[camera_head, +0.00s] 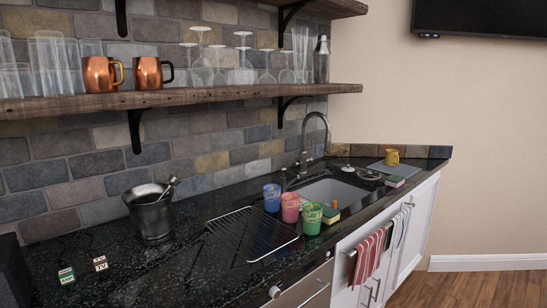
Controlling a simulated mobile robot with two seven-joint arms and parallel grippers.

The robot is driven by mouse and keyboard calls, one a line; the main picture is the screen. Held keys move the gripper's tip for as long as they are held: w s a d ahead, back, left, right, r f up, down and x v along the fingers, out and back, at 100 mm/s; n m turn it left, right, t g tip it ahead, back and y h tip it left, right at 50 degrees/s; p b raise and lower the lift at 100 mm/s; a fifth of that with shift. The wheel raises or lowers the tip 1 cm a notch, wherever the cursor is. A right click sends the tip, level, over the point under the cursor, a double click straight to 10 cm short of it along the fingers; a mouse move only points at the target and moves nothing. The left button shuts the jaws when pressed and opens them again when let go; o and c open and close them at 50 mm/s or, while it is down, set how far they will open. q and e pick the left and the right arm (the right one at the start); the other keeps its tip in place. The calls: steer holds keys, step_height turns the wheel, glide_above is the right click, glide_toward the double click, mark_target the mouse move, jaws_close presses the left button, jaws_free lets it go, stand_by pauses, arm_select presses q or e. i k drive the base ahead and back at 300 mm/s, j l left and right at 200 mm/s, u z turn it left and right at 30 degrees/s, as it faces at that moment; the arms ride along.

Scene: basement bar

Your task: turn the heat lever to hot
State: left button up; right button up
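I cannot pick out a heat lever for certain. A metal gooseneck faucet (304,142) stands behind the sink (330,192) at the back of the counter. Any lever on it is too small to make out, and its setting cannot be read. Neither of my grippers is in view.
Two small labelled pieces (100,263) are at front left. A wooden shelf (180,98) with glasses and copper mugs overhangs the counter.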

mark_target(296, 163)
steer(key=l+u, duration=0.1)
steer(key=u, duration=0.3)
steer(key=i+l+u, duration=0.1)
steer(key=u, duration=0.3)
steer(key=l+u, duration=0.15)
steer(key=u, duration=0.2)
steer(key=l+u, duration=0.6)
steer(key=l, duration=0.2)
steer(key=k+l+u, duration=0.2)
steer(key=l, duration=0.2)
steer(key=l+u, duration=0.15)
steer(key=l, duration=0.3)
steer(key=k+l, duration=0.1)
steer(key=l, duration=0.2)
steer(key=k+l+u, duration=0.1)
steer(key=l, duration=0.15)
steer(key=k+l, duration=0.1)
steer(key=l, duration=0.2)
